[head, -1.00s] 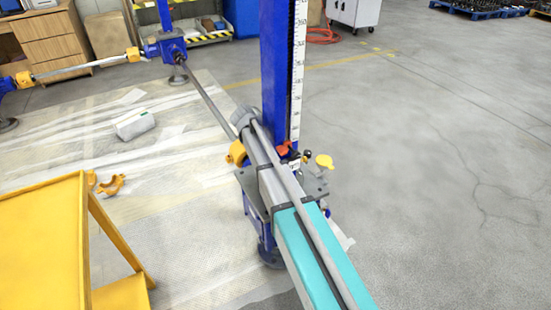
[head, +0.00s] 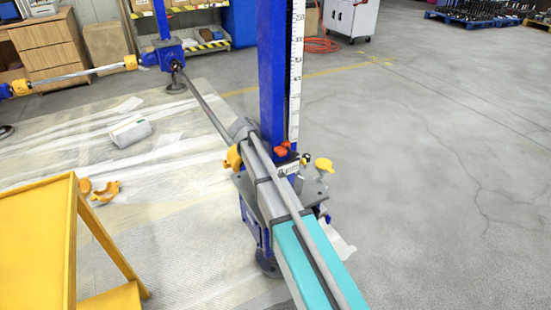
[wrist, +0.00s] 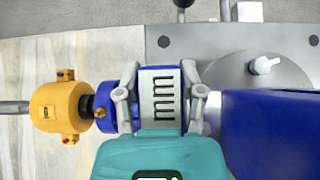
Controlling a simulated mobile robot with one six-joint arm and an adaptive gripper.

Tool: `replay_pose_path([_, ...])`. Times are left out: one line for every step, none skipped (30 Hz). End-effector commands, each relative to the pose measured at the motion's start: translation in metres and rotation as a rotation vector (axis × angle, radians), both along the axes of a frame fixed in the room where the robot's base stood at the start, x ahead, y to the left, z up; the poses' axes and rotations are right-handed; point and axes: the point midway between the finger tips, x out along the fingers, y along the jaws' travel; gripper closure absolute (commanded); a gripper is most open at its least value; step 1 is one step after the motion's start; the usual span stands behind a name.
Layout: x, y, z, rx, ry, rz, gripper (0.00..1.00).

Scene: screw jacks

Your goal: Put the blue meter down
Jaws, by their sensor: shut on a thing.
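My gripper (wrist: 161,102) has one finger on each side of this plate and is shut on the meter. Behind it are a screw jack's grey base plate (wrist: 180,45), blue housing (wrist: 270,125) and yellow coupling (wrist: 60,107). In the head view, my arm hides the meter and gripper. I cannot tell whether the meter touches the jack.
The tall blue post (head: 272,80) with a white scale stands at the jack. A yellow stand (head: 40,245) is at lower left. Orange clamp pieces (head: 105,191) and a grey-white block (head: 130,131) lie on the floor sheeting. The concrete floor at right is clear.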

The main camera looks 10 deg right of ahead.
Motion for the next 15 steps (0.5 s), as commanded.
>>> replay_pose_path([0.0, 0.0, -0.004, 0.0, 0.0, 0.0, 1.0])
replay_pose_path([0.0, 0.0, -0.006, 0.0, 0.0, 0.0, 1.0])
replay_pose_path([0.0, 0.0, -0.008, 0.0, 0.0, 0.0, 1.0])
replay_pose_path([0.0, 0.0, -0.011, 0.0, 0.0, 0.0, 1.0])
replay_pose_path([0.0, 0.0, -0.013, 0.0, 0.0, 0.0, 1.0])
replay_pose_path([0.0, 0.0, -0.017, 0.0, 0.0, 0.0, 1.0])
replay_pose_path([0.0, 0.0, -0.019, 0.0, 0.0, 0.0, 1.0])
replay_pose_path([0.0, 0.0, -0.022, 0.0, 0.001, 0.001, 1.0])
replay_pose_path([0.0, 0.001, -0.025, 0.0, 0.0, 0.001, 1.0])
replay_pose_path([0.0, 0.001, -0.028, 0.0, 0.0, 0.001, 1.0])
replay_pose_path([0.0, 0.001, -0.03, 0.0, 0.0, 0.001, 1.0])
replay_pose_path([0.0, 0.001, -0.032, 0.0, 0.0, 0.001, 1.0])
replay_pose_path([0.0, 0.001, -0.034, 0.0, 0.0, 0.001, 1.0])
replay_pose_path([0.0, 0.001, -0.035, 0.0, 0.0, 0.001, 1.0])
replay_pose_path([0.0, 0.001, -0.036, 0.0, 0.0, 0.001, 1.0])
